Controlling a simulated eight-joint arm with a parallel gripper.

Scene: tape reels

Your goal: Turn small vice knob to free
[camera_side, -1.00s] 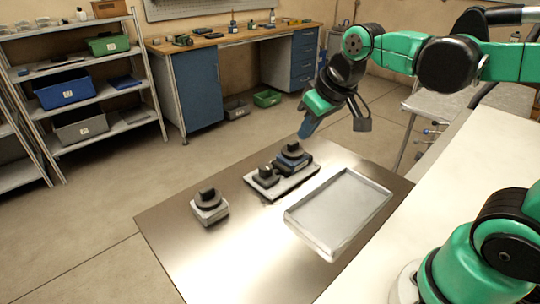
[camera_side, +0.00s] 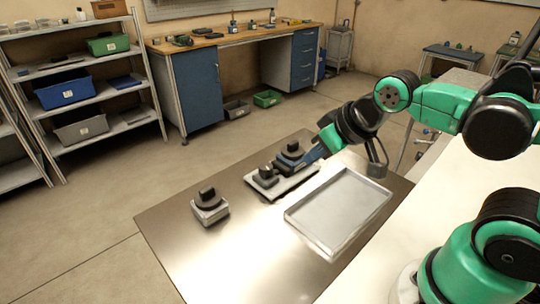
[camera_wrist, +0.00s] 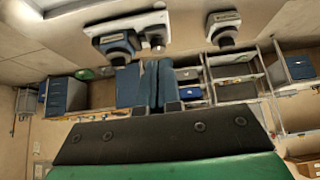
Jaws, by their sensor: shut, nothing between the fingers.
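A light grey plate (camera_side: 284,188) lies on the metal table and carries two dark knobbed devices. The rear one (camera_side: 292,150) has a broad round black top and shows in the wrist view (camera_wrist: 117,42). The front one (camera_side: 265,175) is smaller and also shows in the wrist view (camera_wrist: 157,38). A third black-knobbed block (camera_side: 208,203) on a light base stands alone to the left. Which is the small vice I cannot tell for sure. My gripper (camera_side: 306,161) has its blue fingers shut and empty, tips tilted down beside the rear device; contact is unclear. The fingers also show in the wrist view (camera_wrist: 159,66).
An empty, shallow metal tray (camera_side: 290,216) lies right of the plate. The table's front left (camera_side: 225,265) is bare. A shelf rack (camera_side: 95,95) and a workbench (camera_side: 225,40) stand in the background.

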